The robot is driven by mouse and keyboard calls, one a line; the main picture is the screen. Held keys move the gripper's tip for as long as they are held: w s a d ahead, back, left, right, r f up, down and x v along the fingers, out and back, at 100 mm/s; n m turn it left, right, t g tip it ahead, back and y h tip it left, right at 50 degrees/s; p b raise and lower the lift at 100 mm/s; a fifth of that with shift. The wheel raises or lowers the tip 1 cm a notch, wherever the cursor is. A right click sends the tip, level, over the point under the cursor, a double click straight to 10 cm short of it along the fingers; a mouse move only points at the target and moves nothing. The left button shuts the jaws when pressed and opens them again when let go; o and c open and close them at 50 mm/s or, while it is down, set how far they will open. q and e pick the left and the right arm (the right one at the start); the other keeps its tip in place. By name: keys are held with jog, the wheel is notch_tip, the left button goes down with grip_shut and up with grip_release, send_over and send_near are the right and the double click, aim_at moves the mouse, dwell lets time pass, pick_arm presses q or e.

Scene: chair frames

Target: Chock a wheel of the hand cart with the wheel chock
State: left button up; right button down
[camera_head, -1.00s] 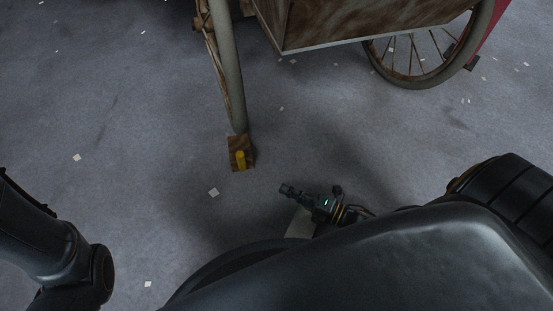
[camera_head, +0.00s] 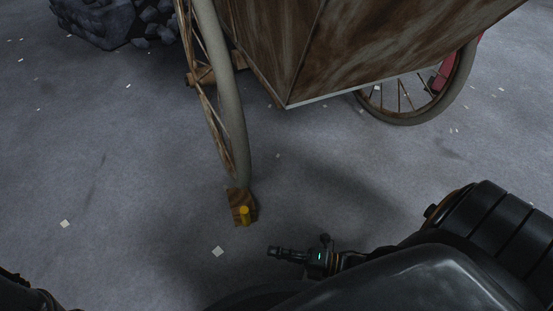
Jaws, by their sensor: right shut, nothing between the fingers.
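The wheel chock (camera_head: 236,201) is a brown wooden block with a yellow knob on its near side. It sits on the floor against the foot of the hand cart's near left wheel (camera_head: 231,110), and seems to touch the tyre. The hand cart (camera_head: 345,50) has a brown, worn box body and a second spoked wheel (camera_head: 402,116) at the right. My right gripper (camera_head: 274,252) is shut and empty, to the right of the chock and nearer to me, clear of it. My left gripper is not in view; only part of that arm shows at the lower left.
A heap of dark rocks (camera_head: 115,22) lies at the top left behind the wheel. Small pale scraps (camera_head: 218,251) are scattered on the grey floor. The floor to the left of the chock is open.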

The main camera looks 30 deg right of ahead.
jog(key=b+x, duration=0.2)
jog(key=x, duration=0.1)
jog(key=b+x, duration=0.1)
jog(key=x, duration=0.3)
jog(key=shift+w+f+b, duration=0.25)
jog(key=shift+w+b, duration=0.05)
jog(key=shift+b, duration=0.05)
jog(key=shift+w+d+b, duration=0.75)
jog(key=shift+w+b, duration=0.05)
jog(key=shift+w, duration=0.1)
jog(key=shift+w+d+r+b, duration=0.15)
jog(key=shift+w+d+b, duration=0.15)
jog(key=shift+w, duration=0.15)
jog(key=shift+w+d+r, duration=0.1)
jog(key=shift+w, duration=0.05)
